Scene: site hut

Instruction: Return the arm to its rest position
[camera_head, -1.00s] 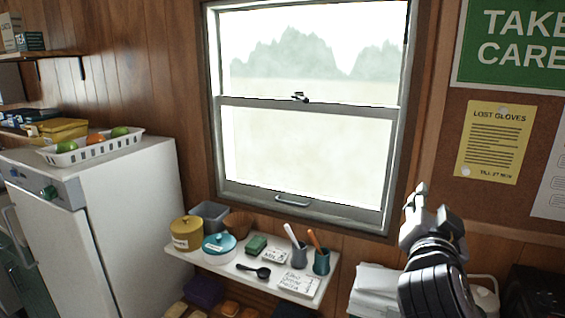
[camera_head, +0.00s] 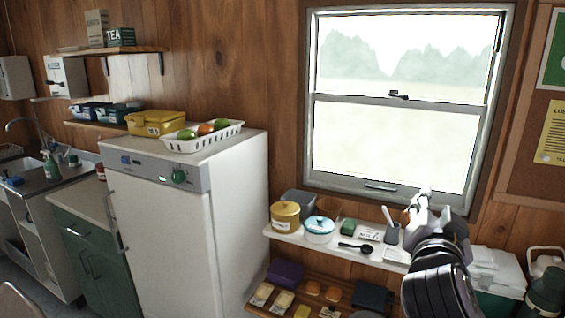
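My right gripper (camera_head: 428,203) is raised at the lower right of the head view, with its black arm (camera_head: 440,280) coming up from the bottom edge. It overlaps the right end of the white shelf (camera_head: 345,252) below the window and hides part of what stands there. I see nothing held in it, but its fingers are small and seen from behind, so I cannot tell whether they are open or shut. My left gripper is not in view.
The shelf bears a yellow pot (camera_head: 285,216), a teal-lidded pot (camera_head: 320,230) and a black spoon (camera_head: 356,247). A white fridge (camera_head: 236,200) stands left of it, with a fruit basket (camera_head: 203,143) on top. A lower shelf (camera_head: 334,291) holds food packs. A cool box (camera_head: 497,300) is at the right.

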